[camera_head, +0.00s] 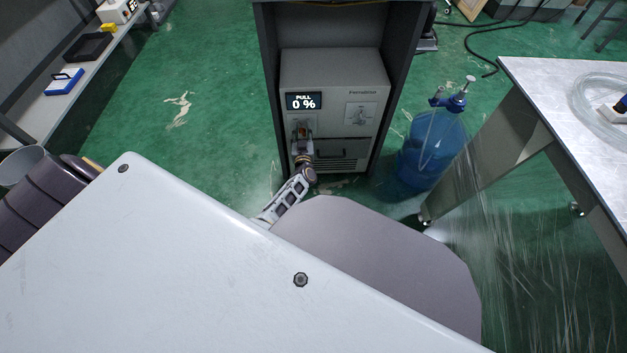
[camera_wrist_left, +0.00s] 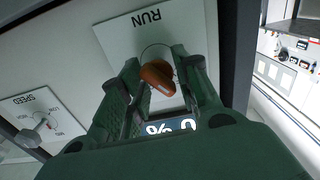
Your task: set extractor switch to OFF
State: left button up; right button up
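The extractor is a grey cabinet (camera_head: 332,68) with a lit display (camera_head: 304,101) reading "PULL 0 %". My left gripper (camera_head: 302,134) is at the panel below the display and largely hides the switch there. In the left wrist view the orange-brown switch knob (camera_wrist_left: 157,77) sits on a white plate (camera_wrist_left: 150,35) marked "RUN", which appears upside down. My left gripper (camera_wrist_left: 160,75) is open, with one finger on each side of the knob. Whether a finger touches it I cannot tell. Any OFF mark is hidden. My right gripper is not in view.
A SPEED knob (camera_wrist_left: 42,122) is on the same panel, also seen in the head view (camera_head: 361,114). A drawer-like handle (camera_head: 345,152) is below. A blue cylinder (camera_head: 432,150) stands right of the cabinet; a table (camera_head: 535,80) is further right. Green floor left of the cabinet is clear.

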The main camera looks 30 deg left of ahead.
pick_arm(q)
jog(key=shift+d+m, duration=0.1)
jog(key=shift+m, duration=1.5)
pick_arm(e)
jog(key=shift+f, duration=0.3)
pick_arm(q)
jog(key=shift+m+b, duration=0.4)
jog(key=shift+m, duration=0.2)
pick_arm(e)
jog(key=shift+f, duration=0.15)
